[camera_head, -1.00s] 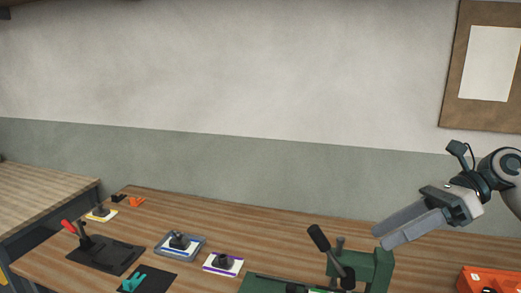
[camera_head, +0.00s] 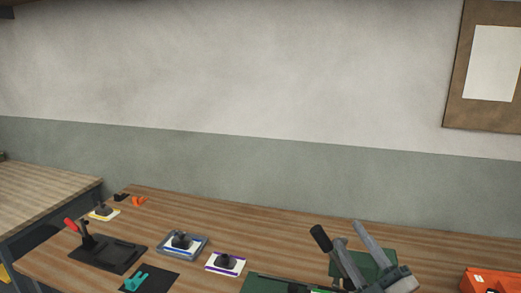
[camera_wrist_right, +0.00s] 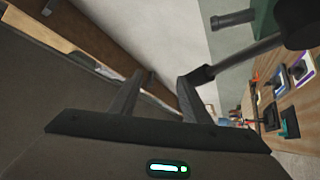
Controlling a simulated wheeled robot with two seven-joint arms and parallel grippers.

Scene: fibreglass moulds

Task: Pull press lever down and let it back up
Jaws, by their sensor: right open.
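The green press (camera_head: 377,264) stands at the front right of the bench, partly hidden behind my right gripper. Its lever has a black grip (camera_head: 320,238) that leans up and left. My right gripper (camera_head: 347,231) is open, with its fingers pointing up beside the lever, just right of the grip. In the right wrist view, the open jaws (camera_wrist_right: 162,76) have nothing clearly between them. The lever (camera_wrist_right: 240,57) runs from the upper right to the tip of the right-hand finger; I cannot tell whether they touch. My left gripper is out of view.
An orange box (camera_head: 487,281) sits at the right edge. A black plate with a red-handled lever (camera_head: 107,254), a grey tray (camera_head: 182,244) and a purple-edged plate (camera_head: 225,263) lie to the left. The bench behind the press is clear.

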